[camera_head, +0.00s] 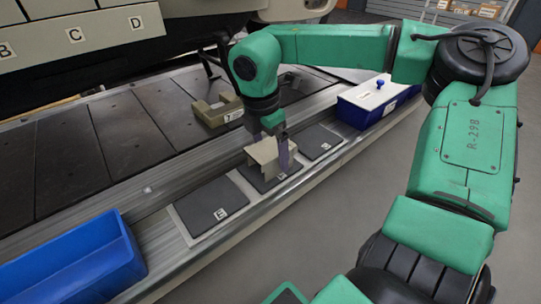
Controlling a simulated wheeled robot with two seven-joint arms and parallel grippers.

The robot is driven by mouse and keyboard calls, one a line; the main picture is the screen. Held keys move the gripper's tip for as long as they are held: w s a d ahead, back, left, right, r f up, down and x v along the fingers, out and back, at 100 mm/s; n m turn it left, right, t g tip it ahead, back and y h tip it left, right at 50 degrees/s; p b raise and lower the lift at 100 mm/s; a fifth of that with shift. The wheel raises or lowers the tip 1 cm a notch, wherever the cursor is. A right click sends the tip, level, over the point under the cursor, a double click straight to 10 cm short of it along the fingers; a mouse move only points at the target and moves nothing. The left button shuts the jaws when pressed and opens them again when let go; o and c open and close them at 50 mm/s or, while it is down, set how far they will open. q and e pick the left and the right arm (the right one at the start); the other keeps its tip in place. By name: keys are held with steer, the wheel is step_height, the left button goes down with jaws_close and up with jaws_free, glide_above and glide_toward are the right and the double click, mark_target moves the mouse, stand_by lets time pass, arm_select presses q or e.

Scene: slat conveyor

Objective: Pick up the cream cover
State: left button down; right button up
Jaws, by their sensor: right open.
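The cream cover (262,154) is a small angular beige piece at the dark pad (258,178) in the middle of the row of pads along the near edge of the conveyor. Whether the fingers touch the cover cannot be told. The gripper hides part of the cover's back. My left gripper is out of view.
An olive-beige bracket (218,110) sits on the conveyor slats behind. A dark pad (212,205) lies left and another (316,142) right, both bare. A blue bin (75,262) stands front left; a blue box with white lid (378,95) stands right.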

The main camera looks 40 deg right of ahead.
steer(key=shift+r, duration=0.1)
steer(key=c, duration=1.2)
